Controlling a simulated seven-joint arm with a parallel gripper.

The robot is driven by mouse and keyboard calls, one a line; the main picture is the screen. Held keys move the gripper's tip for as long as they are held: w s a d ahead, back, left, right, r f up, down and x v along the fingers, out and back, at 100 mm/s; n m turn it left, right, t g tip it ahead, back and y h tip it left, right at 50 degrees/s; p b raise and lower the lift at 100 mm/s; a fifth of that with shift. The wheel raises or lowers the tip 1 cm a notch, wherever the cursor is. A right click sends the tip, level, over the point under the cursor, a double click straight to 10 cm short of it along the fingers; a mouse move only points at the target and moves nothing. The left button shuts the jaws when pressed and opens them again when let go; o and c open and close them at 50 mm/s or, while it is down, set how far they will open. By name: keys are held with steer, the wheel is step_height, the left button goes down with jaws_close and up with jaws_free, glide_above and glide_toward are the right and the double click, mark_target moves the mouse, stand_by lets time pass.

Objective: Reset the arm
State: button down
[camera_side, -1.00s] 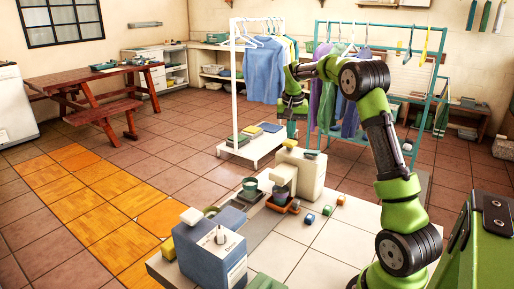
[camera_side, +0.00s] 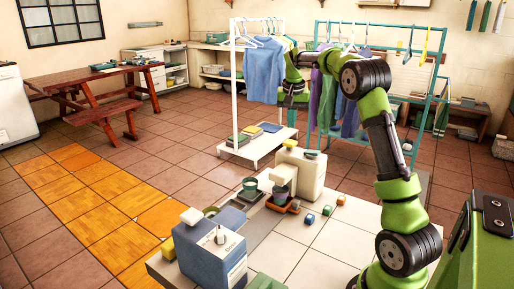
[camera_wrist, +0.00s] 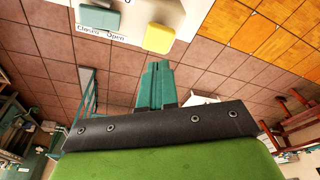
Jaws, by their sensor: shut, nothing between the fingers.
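My arm (camera_side: 375,105) is green and black and rises from the right of the side view, bending left at its top. My gripper (camera_wrist: 154,68) shows in the wrist view as teal fingers pressed together, shut and empty. In the side view the end of my arm (camera_side: 294,80) hangs in front of the clothes racks, well above the white tiled top; its fingertips are hard to make out there.
The white top (camera_side: 330,245) holds a blue-grey dispenser (camera_side: 208,248), a cream dispenser (camera_side: 301,172), a green cup (camera_side: 250,185) and several small cubes (camera_side: 311,218). A white clothes rack (camera_side: 233,90) and a teal rack (camera_side: 430,100) stand behind.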

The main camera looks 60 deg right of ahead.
steer(key=shift+d+v, duration=0.2)
steer(key=shift+v, duration=1)
steer(key=shift+w, duration=0.1)
steer(key=shift+a+f, duration=0.15)
steer(key=shift+f, duration=0.8)
steer(key=s+a+r+n+t+y, duration=0.1)
steer(key=s+a+n+t+y, duration=0.25)
steer(key=a, duration=1.55)
steer(key=s+a+n+t, duration=0.2)
steer(key=s+a+n, duration=0.2)
steer(key=s+a, duration=1)
steer(key=shift+a, duration=1.15)
steer(key=shift+s+f+n+t+y, duration=0.15)
steer(key=shift+n+t+y, duration=0.1)
